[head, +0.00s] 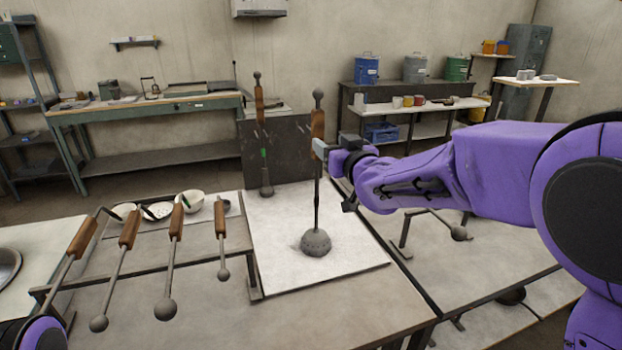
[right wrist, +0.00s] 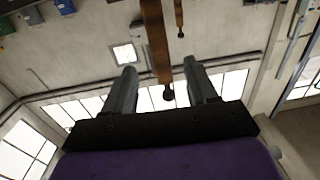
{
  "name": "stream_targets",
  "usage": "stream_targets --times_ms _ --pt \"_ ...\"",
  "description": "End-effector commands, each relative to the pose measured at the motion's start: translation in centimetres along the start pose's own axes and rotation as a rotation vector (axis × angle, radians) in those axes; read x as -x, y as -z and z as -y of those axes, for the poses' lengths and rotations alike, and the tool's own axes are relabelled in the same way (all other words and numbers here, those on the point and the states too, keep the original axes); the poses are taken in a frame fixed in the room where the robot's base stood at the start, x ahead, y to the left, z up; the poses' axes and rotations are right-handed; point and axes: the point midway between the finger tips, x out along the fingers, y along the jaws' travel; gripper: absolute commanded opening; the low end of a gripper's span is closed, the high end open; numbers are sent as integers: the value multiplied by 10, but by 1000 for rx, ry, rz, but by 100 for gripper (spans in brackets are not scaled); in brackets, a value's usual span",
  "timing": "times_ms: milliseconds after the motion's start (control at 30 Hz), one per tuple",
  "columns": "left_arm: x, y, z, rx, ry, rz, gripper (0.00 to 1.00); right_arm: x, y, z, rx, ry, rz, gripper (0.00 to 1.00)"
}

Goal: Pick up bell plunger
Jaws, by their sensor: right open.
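The bell plunger stands upright on a white board (head: 272,262), with a dark dome-shaped foot (head: 315,242), a thin rod, a brown wooden handle (head: 317,124) and a round knob on top. My right gripper (head: 321,148) is at the lower part of the handle, reaching in from the right. In the right wrist view the brown handle (right wrist: 157,40) passes between the two open fingers of the gripper (right wrist: 160,72); I cannot tell whether either finger touches it. Only a purple part of my left arm shows at the lower left; its gripper is out of view.
A second upright tool (head: 266,172) stands behind, before a dark panel (head: 286,150). A low stand with a small tool (head: 459,233) is at right.

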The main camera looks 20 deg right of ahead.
Motion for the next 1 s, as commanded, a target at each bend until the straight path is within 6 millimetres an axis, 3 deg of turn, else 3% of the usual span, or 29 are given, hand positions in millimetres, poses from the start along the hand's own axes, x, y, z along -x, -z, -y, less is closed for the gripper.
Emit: stream_targets --times_ms 133,533,833,867,1000 --pt "12 4 2 -1 1 2 51 -29 3 0 3 1 2 57" --pt "39 16 4 -1 1 1 51 -90 -1 -1 1 0 3 57" --pt "39 16 4 -1 1 1 51 -100 -5 -1 -1 -1 2 57" --pt "39 16 4 -1 1 1 51 -99 -5 -1 -1 -1 2 51" --pt "39 16 4 -1 1 1 51 -99 -5 -1 -1 -1 2 5"
